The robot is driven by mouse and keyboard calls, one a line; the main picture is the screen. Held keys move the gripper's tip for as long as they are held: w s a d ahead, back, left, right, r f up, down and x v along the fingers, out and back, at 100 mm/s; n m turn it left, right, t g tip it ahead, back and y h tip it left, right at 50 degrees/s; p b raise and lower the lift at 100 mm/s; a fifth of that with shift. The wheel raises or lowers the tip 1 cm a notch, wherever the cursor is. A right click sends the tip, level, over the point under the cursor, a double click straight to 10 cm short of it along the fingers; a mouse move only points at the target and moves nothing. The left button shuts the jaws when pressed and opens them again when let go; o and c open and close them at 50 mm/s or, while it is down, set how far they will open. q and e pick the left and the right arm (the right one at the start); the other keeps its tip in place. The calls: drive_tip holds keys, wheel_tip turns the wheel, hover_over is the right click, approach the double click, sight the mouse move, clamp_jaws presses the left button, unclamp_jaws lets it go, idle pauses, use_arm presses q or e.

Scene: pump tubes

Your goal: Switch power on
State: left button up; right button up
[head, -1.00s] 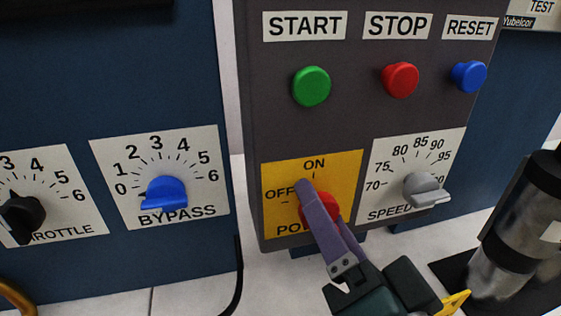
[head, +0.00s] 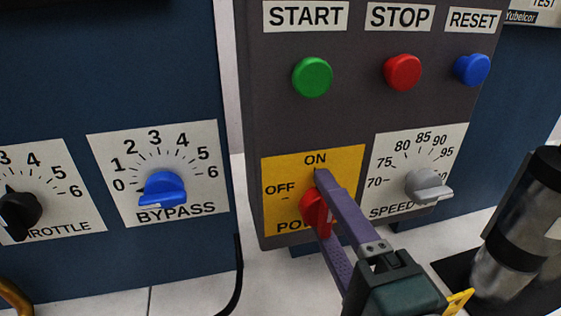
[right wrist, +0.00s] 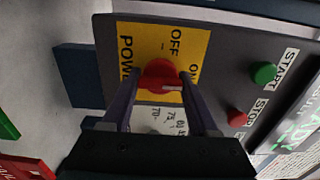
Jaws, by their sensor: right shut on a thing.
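The red power knob (head: 315,208) sits on a yellow plate (head: 345,167) marked ON at the top and OFF at the left. My right gripper (head: 320,207) is shut on the knob, with one purple finger above it near the ON mark and the other below it. In the right wrist view the knob (right wrist: 160,76) is between the two fingers (right wrist: 161,84). A white line on the knob's face runs toward the ON side. The fingers hide part of the plate's lettering. My left gripper is out of view.
Green START (head: 312,77), red STOP (head: 403,72) and blue RESET (head: 472,69) buttons are above. The grey speed knob (head: 428,185) is close on the right. The blue bypass knob (head: 163,190) is on the left panel. A metal cylinder (head: 507,262) stands at the lower right.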

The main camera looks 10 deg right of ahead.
idle(0.4)
drive_tip(key=o, duration=1.4)
drive_tip(key=shift+s, duration=0.35)
drive_tip(key=s+b, duration=0.1)
drive_tip(key=s, duration=0.8)
drive_tip(key=shift+s+d, duration=0.15)
